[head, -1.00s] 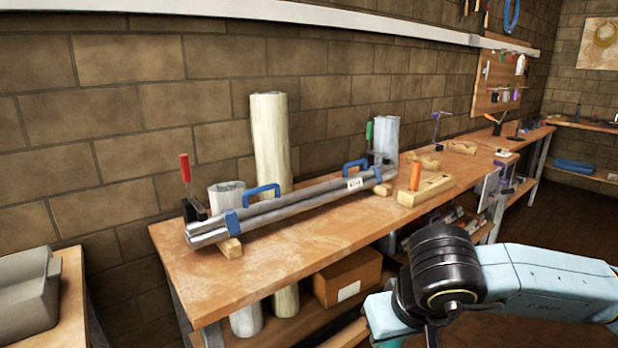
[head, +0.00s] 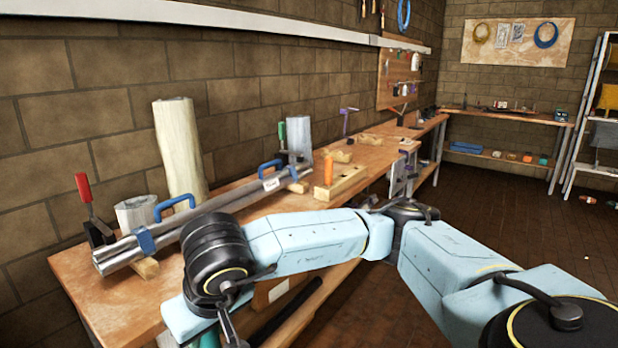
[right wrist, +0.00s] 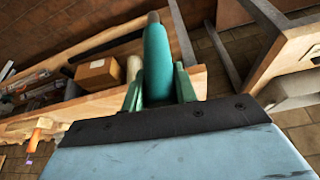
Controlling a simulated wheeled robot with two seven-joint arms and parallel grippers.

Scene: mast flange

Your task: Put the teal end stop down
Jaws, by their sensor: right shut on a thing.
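The teal end stop (right wrist: 157,62) is a long teal piece with a small brownish-grey tip. In the right wrist view it points away from the wrist. My right gripper (right wrist: 159,88) is shut on it, with a green finger on either side. The held piece is in front of the workbench, apart from the surfaces behind it as far as I can tell. In the head view a bit of teal shows at the bottom edge below my right wrist, and most of the gripper is hidden or cut off. My left gripper is not in view.
The wooden workbench (head: 95,295) carries bundled grey pipes (head: 205,212) with blue clamps, a pale upright roll (head: 180,150) and a wooden block with an orange handle (head: 335,182). A cardboard box (right wrist: 98,73) sits on its lower shelf. Bare floor (head: 480,190) lies to the right.

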